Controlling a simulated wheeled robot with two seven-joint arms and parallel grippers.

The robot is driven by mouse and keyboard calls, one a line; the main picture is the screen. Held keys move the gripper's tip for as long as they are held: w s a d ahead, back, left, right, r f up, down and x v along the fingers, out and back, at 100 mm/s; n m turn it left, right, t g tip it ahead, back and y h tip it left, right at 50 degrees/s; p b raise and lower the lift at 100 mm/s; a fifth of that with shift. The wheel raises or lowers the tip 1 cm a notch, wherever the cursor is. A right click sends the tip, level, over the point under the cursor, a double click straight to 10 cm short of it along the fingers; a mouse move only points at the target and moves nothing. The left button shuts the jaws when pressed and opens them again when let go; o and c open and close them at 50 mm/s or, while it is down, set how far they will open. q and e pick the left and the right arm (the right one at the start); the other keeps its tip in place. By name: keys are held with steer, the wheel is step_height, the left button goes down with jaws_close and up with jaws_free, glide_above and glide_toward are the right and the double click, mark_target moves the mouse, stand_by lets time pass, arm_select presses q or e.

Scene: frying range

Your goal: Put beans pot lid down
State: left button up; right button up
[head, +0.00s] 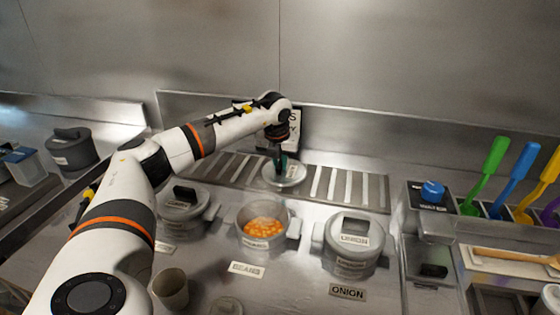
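The beans pot (262,234) stands open in the middle of the counter, with orange beans showing inside and a BEANS label in front. Its round grey lid (285,176) is behind the pot, at the slatted rack. My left gripper (280,163) is directly above the lid, at its handle. The fingers are small and dark here, and I cannot tell whether they are closed on the handle or whether the lid touches the rack. My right gripper is not in view.
A lidded pot (186,212) stands left of the beans pot and the lidded onion pot (351,244) stands right. A small cup (171,288) is at the front. The slatted rack (345,186) is bare to the right of the lid. Coloured utensils (516,175) stand at the right.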

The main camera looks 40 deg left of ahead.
mark_target(277, 177)
arm_select(q)
steer(key=o, duration=0.4)
steer(key=shift+r, duration=0.1)
steer(key=v, duration=1.2)
steer(key=shift+a+r+b, duration=0.1)
steer(key=shift+b, duration=0.3)
